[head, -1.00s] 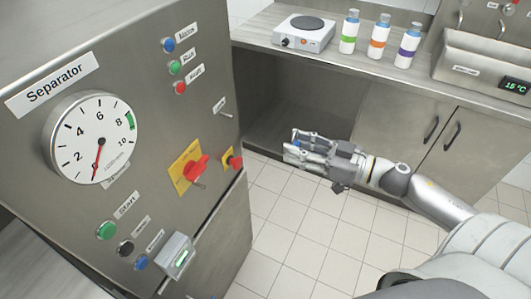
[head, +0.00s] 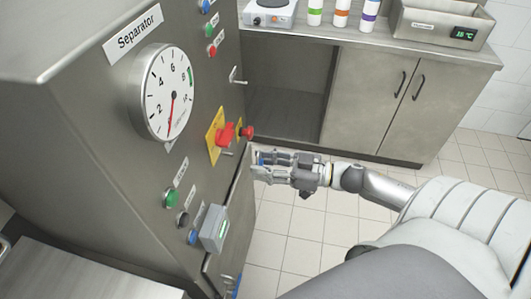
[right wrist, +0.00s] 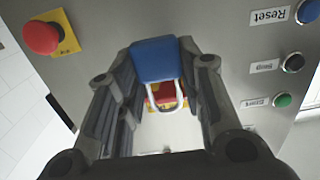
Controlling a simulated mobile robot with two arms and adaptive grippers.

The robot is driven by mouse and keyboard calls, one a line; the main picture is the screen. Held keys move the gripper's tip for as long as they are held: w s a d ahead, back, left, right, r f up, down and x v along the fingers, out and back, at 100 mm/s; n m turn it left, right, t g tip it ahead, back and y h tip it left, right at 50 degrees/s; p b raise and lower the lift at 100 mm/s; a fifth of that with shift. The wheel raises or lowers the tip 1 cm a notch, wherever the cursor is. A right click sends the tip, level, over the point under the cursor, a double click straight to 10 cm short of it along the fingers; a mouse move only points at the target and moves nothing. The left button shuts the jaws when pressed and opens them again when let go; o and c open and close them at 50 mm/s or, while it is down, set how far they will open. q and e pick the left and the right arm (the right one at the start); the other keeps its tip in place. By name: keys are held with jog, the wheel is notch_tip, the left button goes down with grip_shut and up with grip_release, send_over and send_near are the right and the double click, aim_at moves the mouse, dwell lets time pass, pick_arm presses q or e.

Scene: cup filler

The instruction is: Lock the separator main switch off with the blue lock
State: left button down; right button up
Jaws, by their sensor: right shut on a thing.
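The separator (head: 105,95) fills the left of the head view. Its main switch (head: 224,135) is a red handle on a yellow plate. My right gripper (head: 258,166) is just right of the panel, a little below the switch. It is shut on the blue lock (right wrist: 155,60), which shows between the fingers in the right wrist view. The lock's pale shackle points toward the switch (right wrist: 163,93), seen behind it. The lock looks apart from the switch, though the exact gap is unclear. In the head view only a bit of the lock (head: 261,158) shows. My left gripper is not in view.
A red emergency knob (head: 247,132) sits right beside the switch, also in the wrist view (right wrist: 42,37). Below are a green button (head: 172,198) and a grey box (head: 215,228) jutting from the panel. Open floor (head: 330,235) lies right of the separator.

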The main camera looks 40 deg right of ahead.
aim_at(221, 161)
jog(key=shift+w+a, duration=0.25)
jog(key=shift+w+a+b, duration=0.2)
jog(key=shift+b, duration=0.1)
jog(key=b+x, duration=0.2)
jog(key=x, duration=0.2)
jog(key=shift+w+a+f, duration=0.1)
jog(key=shift+w+a, duration=0.05)
jog(key=shift+a, duration=0.1)
jog(key=shift+w+a+f+b, duration=0.1)
jog(key=shift+w+a+b, duration=0.25)
jog(key=shift+b, duration=0.25)
jog(key=shift+w+a+p, duration=0.1)
jog(key=shift+w+p, duration=0.1)
jog(key=shift+p, duration=0.1)
jog(key=shift+w+a, duration=0.2)
jog(key=shift+w, duration=0.05)
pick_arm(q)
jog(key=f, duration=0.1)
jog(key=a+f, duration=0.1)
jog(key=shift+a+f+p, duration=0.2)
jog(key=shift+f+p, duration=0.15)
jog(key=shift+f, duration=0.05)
pick_arm(e)
jog(key=shift+f, duration=0.2)
